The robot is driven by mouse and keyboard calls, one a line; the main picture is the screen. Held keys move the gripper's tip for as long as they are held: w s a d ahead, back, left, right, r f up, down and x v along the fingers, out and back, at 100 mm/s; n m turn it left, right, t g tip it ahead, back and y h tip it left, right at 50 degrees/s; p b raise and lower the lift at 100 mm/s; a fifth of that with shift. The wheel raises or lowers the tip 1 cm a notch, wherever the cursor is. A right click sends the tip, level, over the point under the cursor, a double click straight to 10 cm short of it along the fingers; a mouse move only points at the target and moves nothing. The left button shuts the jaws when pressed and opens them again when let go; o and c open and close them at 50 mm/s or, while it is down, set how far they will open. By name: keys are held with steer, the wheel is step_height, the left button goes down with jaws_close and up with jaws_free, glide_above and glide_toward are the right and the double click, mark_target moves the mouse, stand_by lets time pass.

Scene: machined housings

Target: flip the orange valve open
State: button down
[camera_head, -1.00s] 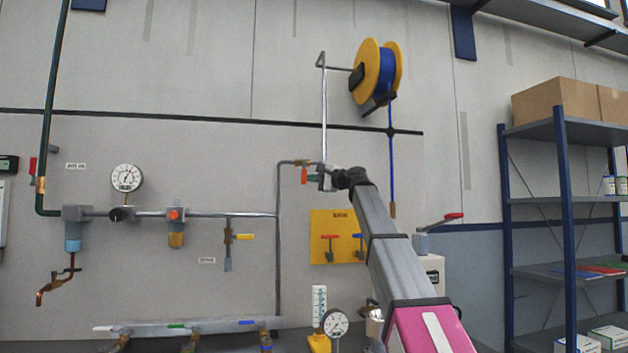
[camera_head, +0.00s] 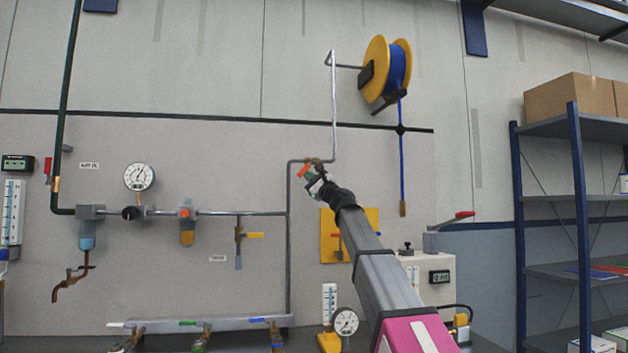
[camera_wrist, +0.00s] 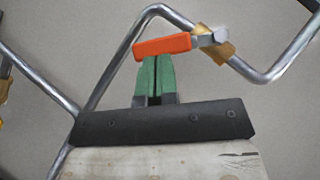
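The orange valve lever (camera_head: 305,171) sits on a short level run of grey pipe with a brass fitting (camera_head: 316,161). It slants down and to the left of the fitting, at an angle to the pipe. In the wrist view the lever (camera_wrist: 163,46) crosses just above the green fingertips, with the brass valve body (camera_wrist: 215,42) at its right end. My gripper (camera_head: 314,181) is just below and right of the lever. In the wrist view its fingers (camera_wrist: 156,62) are together with only a thin dark line between them. They meet the lever's lower edge; contact is unclear.
A yellow panel (camera_head: 328,245) with small valves is below, partly behind my arm. A yellow hose reel (camera_head: 376,68) with blue hose hangs at upper right. A vertical pipe (camera_head: 288,235) runs down left of the lever.

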mark_target(301, 171)
steer(key=shift+s+a+r+m+t+h, duration=0.2)
steer(key=shift+a+r+m+t, duration=0.35)
steer(key=shift+a, duration=0.2)
steer(key=shift+s+a+r+m+t+h, duration=0.1)
steer(key=shift+s+a+r+m+t, duration=0.1)
steer(key=shift+a+r+m+t, duration=0.35)
steer(key=shift+s+a+r+g, duration=0.15)
steer(key=shift+a+r+g, duration=0.25)
steer(key=shift+a+r, duration=0.3)
steer(key=shift+a, duration=0.1)
